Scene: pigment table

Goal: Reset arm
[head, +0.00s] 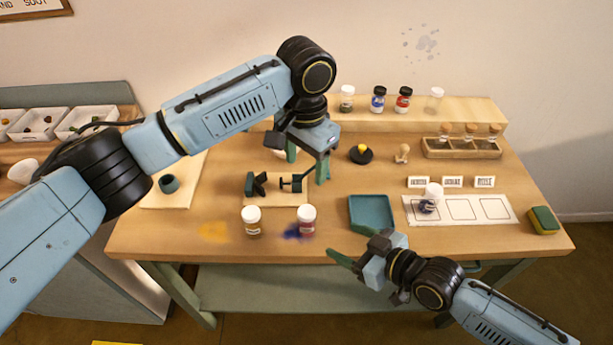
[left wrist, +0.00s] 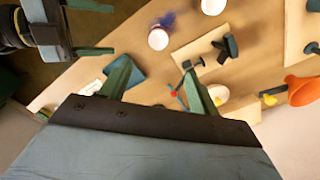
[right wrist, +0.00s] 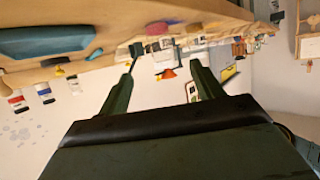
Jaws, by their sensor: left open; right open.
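My left gripper (head: 308,165) is open and empty, with green fingers pointing down above the middle of the table. Its fingers also show in the left wrist view (left wrist: 158,88), apart, with nothing between them. My right gripper (head: 350,262) is open and empty at the table's front edge, just below the teal tray (head: 372,213). In the right wrist view its green fingers (right wrist: 163,82) are spread. A small clamp-like stand (head: 258,184) on a wooden board is left of the left gripper.
Two white-capped jars (head: 252,220) (head: 306,219) stand near the front by orange and blue stains. A dark jar (head: 428,206) stands on the white card (head: 463,210). A sponge (head: 544,220) is at the right edge. Several jars (head: 378,98) line the back shelf.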

